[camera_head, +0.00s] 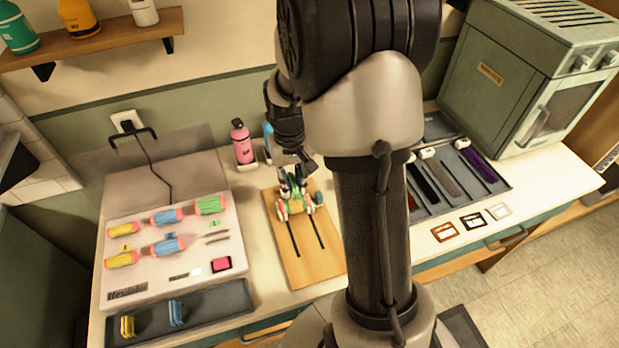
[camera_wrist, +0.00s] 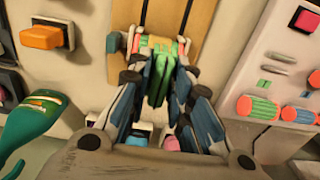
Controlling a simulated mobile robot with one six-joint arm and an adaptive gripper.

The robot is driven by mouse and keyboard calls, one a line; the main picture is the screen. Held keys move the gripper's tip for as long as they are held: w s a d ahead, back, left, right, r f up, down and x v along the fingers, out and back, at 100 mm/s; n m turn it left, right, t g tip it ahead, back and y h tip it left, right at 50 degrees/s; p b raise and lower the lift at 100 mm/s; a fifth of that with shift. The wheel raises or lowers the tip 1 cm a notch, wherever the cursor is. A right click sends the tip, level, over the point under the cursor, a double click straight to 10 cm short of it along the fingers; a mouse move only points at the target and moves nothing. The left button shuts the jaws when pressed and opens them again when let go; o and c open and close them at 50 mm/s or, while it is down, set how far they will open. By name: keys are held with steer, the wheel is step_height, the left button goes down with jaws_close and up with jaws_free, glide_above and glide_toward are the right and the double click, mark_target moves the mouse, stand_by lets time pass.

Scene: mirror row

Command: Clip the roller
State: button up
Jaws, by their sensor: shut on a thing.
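My gripper (camera_wrist: 163,88) is shut on a green clip (camera_wrist: 157,84), which sits between the fingertips in the wrist view. In the head view my gripper (camera_head: 291,180) is low over the wooden board (camera_head: 312,265). A roller with pale green and reddish parts (camera_head: 296,208) lies at the far part of this board, right under the fingertips. The roller also shows in the wrist view (camera_wrist: 150,44), just beyond the clip. I cannot tell whether the clip touches the roller. The fingers hide part of both.
A pale board (camera_head: 150,285) at left holds several coloured rollers. A dark tray (camera_head: 215,304) in front of it holds yellow and blue clips. A pink bottle (camera_head: 242,145) stands behind the wooden board. A dark tray of strips (camera_head: 500,185) and a green cabinet (camera_head: 495,85) are at right.

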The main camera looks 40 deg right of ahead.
mark_target(296, 203)
steer(key=shift+w+d+f, duration=0.2)
steer(key=shift+d+f, duration=0.1)
steer(key=shift+d, duration=0.05)
steer(key=shift+a+f+b, duration=0.25)
steer(key=shift+f+b, duration=0.4)
steer(key=shift+b, duration=0.05)
step_height(296, 203, down, 4)
steer(key=b, duration=0.3)
steer(key=shift+d+f, duration=0.1)
steer(key=shift+f, duration=0.15)
steer(key=shift+s+f+b, duration=0.25)
steer(key=shift+b, duration=0.05)
steer(key=shift+s+a+f+b, duration=0.2)
steer(key=shift+s+f+b, duration=0.35)
steer(key=shift+f, duration=0.25)
stand_by(0.3)
steer(key=o, duration=0.6)
steer(key=shift+w+f, duration=0.1)
steer(key=o, duration=0.3)
steer(key=shift+w+d+f, duration=0.15)
steer(key=shift+w, duration=0.2)
